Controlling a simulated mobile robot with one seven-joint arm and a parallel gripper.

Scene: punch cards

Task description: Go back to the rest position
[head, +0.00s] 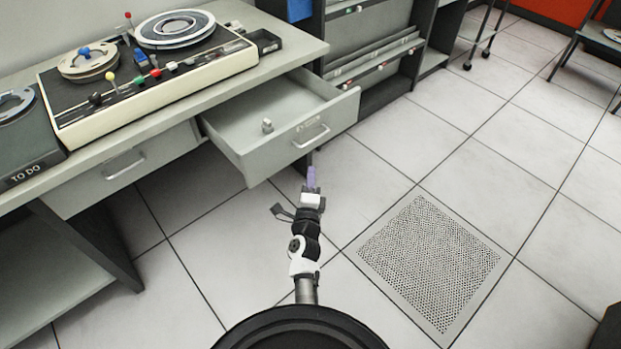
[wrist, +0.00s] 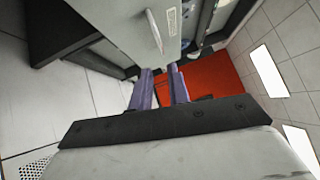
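My gripper (head: 311,175) is in front of the open desk drawer (head: 272,150), low near the drawer's front right corner in the head view. My arm reaches forward from my base to it. In the wrist view the two purple fingers of my gripper (wrist: 160,70) stand apart with nothing between them. The drawer front with its handle (wrist: 154,31) shows just beyond the fingertips there. I cannot tell the exact gap between the fingers and the drawer.
The desk (head: 110,165) holds a tape machine (head: 150,90) with reels and coloured knobs. A small grey object (head: 267,126) lies in the drawer. A shelf unit (head: 375,55) stands right of the desk. Tiled floor (head: 380,165) with a perforated panel (head: 430,262) is clear on the right.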

